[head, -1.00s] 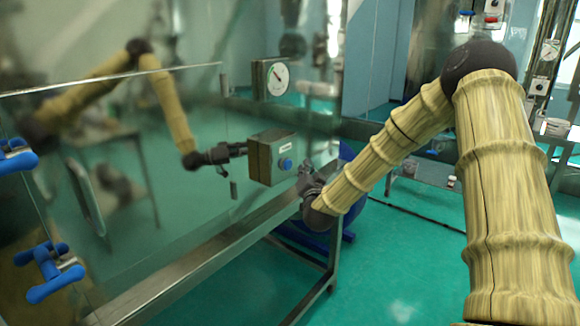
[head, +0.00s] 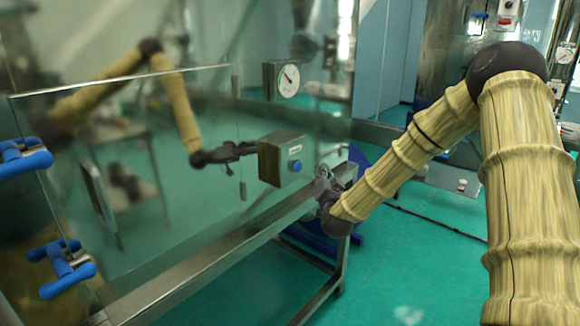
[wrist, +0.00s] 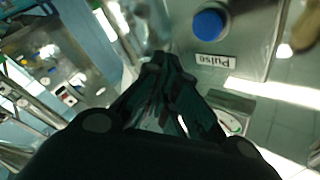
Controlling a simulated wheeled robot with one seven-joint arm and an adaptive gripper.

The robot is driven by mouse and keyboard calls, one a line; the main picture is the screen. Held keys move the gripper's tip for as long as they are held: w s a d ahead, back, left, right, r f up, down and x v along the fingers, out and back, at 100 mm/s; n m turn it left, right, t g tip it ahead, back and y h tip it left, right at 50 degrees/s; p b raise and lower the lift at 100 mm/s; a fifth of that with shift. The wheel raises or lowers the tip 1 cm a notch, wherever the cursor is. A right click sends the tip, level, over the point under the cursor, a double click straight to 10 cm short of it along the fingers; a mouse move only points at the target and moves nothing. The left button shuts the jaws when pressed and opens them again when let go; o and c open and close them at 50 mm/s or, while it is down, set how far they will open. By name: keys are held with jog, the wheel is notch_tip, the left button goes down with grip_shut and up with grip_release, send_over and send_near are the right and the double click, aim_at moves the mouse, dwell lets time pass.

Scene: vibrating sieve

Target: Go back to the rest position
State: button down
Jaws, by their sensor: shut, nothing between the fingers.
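My gripper (head: 322,176) is shut and empty at the end of my bamboo-patterned arm. In the head view it is near the front of the metal control box (head: 283,160), just right of it and slightly lower. The box has a round blue button (head: 295,166). In the wrist view my gripper's dark fingers (wrist: 155,65) are close together. The blue button (wrist: 209,23) and a label reading "Pulsa" (wrist: 213,60) show to their right, apart from the fingers.
A shiny metal panel (head: 130,190) reflects my arm. Blue clamp handles (head: 62,268) stick out at left. A round gauge (head: 288,81) sits above the box. A metal rail (head: 210,262) runs below the panel. Green floor (head: 420,260) is open at right.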

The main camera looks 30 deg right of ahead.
jog(key=s+a+f+n+g+y, duration=0.2)
jog(key=s+a+f, duration=0.35)
jog(key=f, duration=0.55)
jog(key=s+a+f+n+g+y, duration=0.2)
jog(key=s+a+f+n+g, duration=0.15)
jog(key=a+f, duration=0.5)
jog(key=s+a+f+n+g+y, duration=0.25)
jog(key=s+a+f, duration=0.25)
jog(key=f, duration=0.7)
jog(key=s+a+f+n+g+y+b, duration=0.1)
jog(key=s+a+f+g, duration=0.25)
jog(key=s+f, duration=0.45)
jog(key=s+a+f+n+g, duration=0.15)
jog(key=s+a+f, duration=0.3)
jog(key=s, duration=0.65)
jog(key=s+a+f+g, duration=0.1)
jog(key=s+f+g, duration=0.1)
jog(key=s, duration=0.7)
jog(key=s+a+f+n+g, duration=0.1)
jog(key=s+f+g, duration=0.2)
jog(key=s, duration=0.5)
jog(key=shift+s+b, duration=0.3)
jog(key=shift+s, duration=0.05)
jog(key=shift+d, duration=0.1)
